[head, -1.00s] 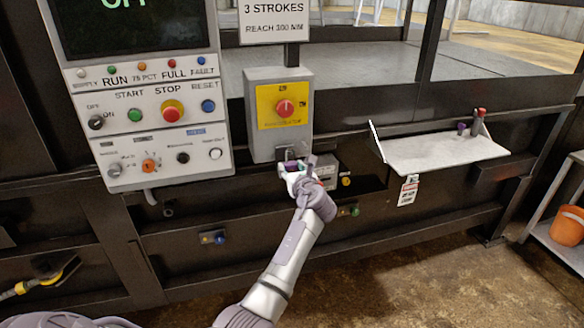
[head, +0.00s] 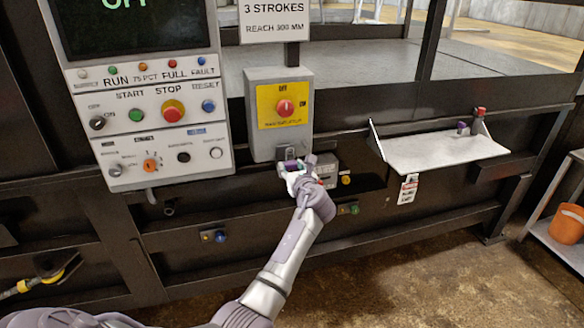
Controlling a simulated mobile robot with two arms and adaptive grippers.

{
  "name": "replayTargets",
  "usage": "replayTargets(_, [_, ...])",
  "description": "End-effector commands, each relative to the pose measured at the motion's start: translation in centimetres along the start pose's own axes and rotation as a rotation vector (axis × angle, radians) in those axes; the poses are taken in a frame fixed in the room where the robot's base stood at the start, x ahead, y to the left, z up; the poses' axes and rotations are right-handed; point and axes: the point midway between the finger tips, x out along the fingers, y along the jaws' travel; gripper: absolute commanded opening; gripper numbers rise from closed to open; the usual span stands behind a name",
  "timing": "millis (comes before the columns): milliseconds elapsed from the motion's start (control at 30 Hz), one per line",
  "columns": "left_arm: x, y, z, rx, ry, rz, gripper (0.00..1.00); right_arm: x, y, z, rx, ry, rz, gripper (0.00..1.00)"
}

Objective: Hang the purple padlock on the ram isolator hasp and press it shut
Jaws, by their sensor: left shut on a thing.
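The ram isolator is a grey box with a yellow plate (head: 285,105) and a red knob (head: 285,107). Its hasp (head: 290,153) shows as a small metal piece at the bottom edge of the box. My left gripper (head: 290,168) is just below the hasp, shut on the purple padlock (head: 291,166). Only a little of the padlock shows between the fingers. The picture is too small to tell whether its shackle is through the hasp or open. My right gripper is not in view.
A control panel (head: 160,150) with buttons and a screen stands left of the isolator. A light shelf (head: 440,153) on the right carries small purple and red items. An orange bucket (head: 567,225) is at the far right. Dark machine frame surrounds the isolator.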

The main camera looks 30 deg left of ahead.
Motion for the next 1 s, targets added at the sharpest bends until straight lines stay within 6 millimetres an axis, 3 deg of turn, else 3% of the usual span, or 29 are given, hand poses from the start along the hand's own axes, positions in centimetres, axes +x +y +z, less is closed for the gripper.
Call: replayTargets(1000, [0.07,-0.07,0.03,0.000,-0.001,-0.001,0.18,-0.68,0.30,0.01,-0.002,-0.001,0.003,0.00])
